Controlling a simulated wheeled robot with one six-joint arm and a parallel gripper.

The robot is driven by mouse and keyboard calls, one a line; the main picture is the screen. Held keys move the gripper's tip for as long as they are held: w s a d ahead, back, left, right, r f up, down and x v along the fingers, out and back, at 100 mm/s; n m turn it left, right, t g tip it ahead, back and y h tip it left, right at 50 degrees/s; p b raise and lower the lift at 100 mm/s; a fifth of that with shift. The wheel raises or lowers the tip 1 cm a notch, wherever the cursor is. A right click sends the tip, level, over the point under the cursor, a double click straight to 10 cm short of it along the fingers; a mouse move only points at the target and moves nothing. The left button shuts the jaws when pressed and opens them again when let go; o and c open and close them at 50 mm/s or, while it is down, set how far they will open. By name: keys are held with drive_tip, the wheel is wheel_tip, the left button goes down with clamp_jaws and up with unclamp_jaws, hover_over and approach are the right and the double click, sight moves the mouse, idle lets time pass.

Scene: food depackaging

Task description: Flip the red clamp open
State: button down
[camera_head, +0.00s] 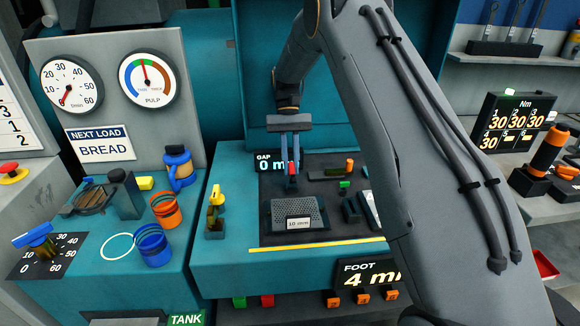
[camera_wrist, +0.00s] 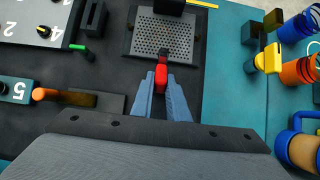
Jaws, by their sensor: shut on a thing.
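The red clamp (camera_wrist: 161,77) is a small red lever on a dark mount, just behind the perforated plate (camera_wrist: 163,35). My gripper (camera_wrist: 164,90) points down over it, with its two blue-grey fingers on either side of the red part and shut on it. In the head view the red clamp (camera_head: 292,169) shows between the fingertips of my gripper (camera_head: 291,172). The perforated plate (camera_head: 280,214) carries a "10 (mm)" label and lies in front of it. The gap display (camera_head: 268,162) reads 0 and is partly hidden by my gripper. The clamp's lower part is hard to make out.
An orange-knobbed lever (camera_head: 349,166) and a green-tipped lever (camera_head: 345,184) stand to the right. A yellow-handled clamp (camera_head: 216,197) stands at the left edge of the press. Orange (camera_head: 166,208) and blue (camera_head: 152,243) cups and a blue-lidded jar (camera_head: 179,166) are farther left.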

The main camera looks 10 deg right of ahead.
drive_tip(key=c, duration=1.7)
unclamp_jaws()
wheel_tip(320, 180, up, 10)
drive_tip(key=b, duration=0.3)
